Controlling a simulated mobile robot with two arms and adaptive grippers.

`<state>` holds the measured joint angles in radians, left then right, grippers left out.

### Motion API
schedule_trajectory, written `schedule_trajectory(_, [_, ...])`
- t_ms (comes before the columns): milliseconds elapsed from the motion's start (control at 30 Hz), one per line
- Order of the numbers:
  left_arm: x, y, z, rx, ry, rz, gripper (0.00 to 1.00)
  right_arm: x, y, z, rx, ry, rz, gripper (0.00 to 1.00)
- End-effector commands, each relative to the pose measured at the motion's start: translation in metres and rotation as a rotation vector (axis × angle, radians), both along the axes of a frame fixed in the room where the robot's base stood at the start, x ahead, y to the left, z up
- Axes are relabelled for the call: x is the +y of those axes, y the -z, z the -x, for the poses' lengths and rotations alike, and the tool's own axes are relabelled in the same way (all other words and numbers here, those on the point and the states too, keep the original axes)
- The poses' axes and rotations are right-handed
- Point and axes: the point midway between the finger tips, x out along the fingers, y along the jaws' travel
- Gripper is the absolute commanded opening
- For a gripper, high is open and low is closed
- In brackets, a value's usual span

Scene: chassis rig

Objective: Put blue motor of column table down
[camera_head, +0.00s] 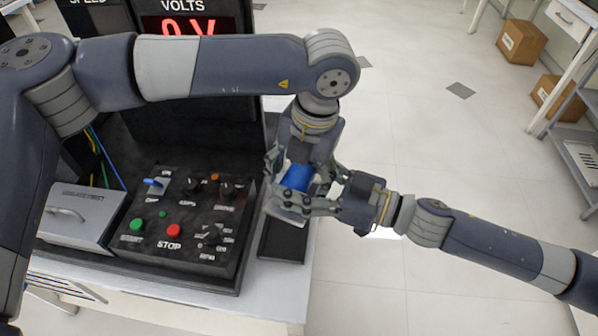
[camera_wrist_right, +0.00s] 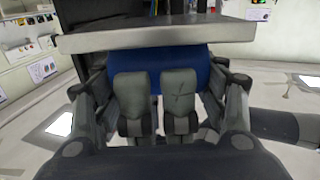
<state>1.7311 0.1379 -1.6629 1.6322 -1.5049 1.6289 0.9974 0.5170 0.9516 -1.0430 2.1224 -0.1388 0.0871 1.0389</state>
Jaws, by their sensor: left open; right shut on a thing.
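The blue motor (camera_head: 297,178) is at the right edge of the bench, above a narrow black pad (camera_head: 283,243). My right gripper (camera_head: 318,194) comes in from the right and is shut on the motor. In the right wrist view the blue motor (camera_wrist_right: 185,62) sits between the fingers, with a pale flat slab (camera_wrist_right: 155,40) across its far side. My left gripper (camera_head: 298,160) reaches down over the motor from above and is open, its fingers close around the motor's sides. Whether they touch it is hidden. I cannot tell whether the motor rests on anything.
A black control panel (camera_head: 180,220) with switches and buttons stands left of the grippers. A grey metal box (camera_head: 82,215) is further left. A display marked VOLTS (camera_head: 190,15) stands behind. Open floor (camera_head: 400,110) lies right of the bench, with cardboard boxes (camera_head: 521,42) at the far right.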

Motion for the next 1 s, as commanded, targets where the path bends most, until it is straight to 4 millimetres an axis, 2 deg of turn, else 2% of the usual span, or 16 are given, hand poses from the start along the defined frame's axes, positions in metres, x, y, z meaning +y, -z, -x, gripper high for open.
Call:
schedule_trajectory(33, [0.000,0.000,0.000,0.000,0.000,0.000,0.62,0.000,-0.002,0.000,-0.003,-0.001,-0.002,0.25])
schedule_trajectory(300, [0.000,0.000,0.000,0.001,0.001,0.000,0.01,0.000,-0.002,0.000,-0.004,-0.002,-0.003,0.25])
schedule_trajectory(333, [0.000,-0.001,0.000,0.000,0.001,0.001,0.01,0.001,-0.002,0.000,-0.004,-0.002,-0.003,0.68])
schedule_trajectory(433, [0.000,-0.001,0.000,0.000,0.001,0.001,0.01,0.000,-0.002,0.000,-0.003,-0.002,-0.002,0.90])
schedule_trajectory(833, [0.000,-0.001,0.000,-0.001,0.000,0.000,0.01,-0.001,0.000,0.000,0.000,0.000,0.000,0.90])
schedule_trajectory(1000, [0.000,-0.001,0.000,-0.001,-0.001,0.001,0.01,-0.012,0.001,0.005,0.002,0.002,0.001,0.90])
